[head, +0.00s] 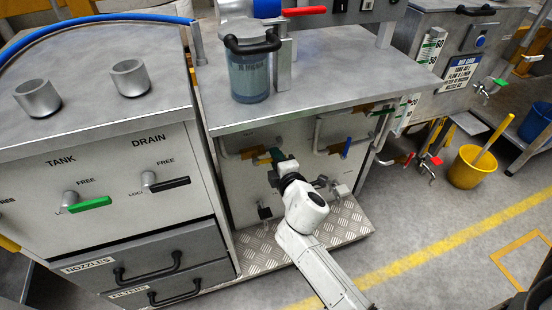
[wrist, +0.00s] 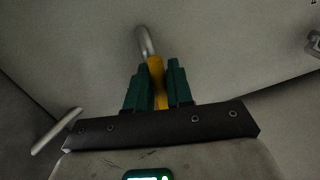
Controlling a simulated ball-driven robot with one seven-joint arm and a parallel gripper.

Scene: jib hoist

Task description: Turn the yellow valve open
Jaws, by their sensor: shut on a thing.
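The yellow valve's handle (wrist: 156,76) stands between the two green fingers of my gripper (wrist: 157,88) in the wrist view. My gripper is shut on it. A bent metal pipe (wrist: 143,42) runs up just beyond the handle. In the head view my gripper (head: 276,156) reaches the front panel under the grey bench, and part of the yellow handle (head: 252,153) shows to its left. My wrist and fingers hide the rest of the valve, so how far it is turned is hard to tell.
A blue-handled valve (head: 347,148) and a red-handled valve (head: 409,158) sit to the right of my gripper. The grey bench top (head: 340,75) overhangs the panel. A checkered step plate (head: 345,222) lies below. A yellow bucket (head: 468,168) stands on the floor at right.

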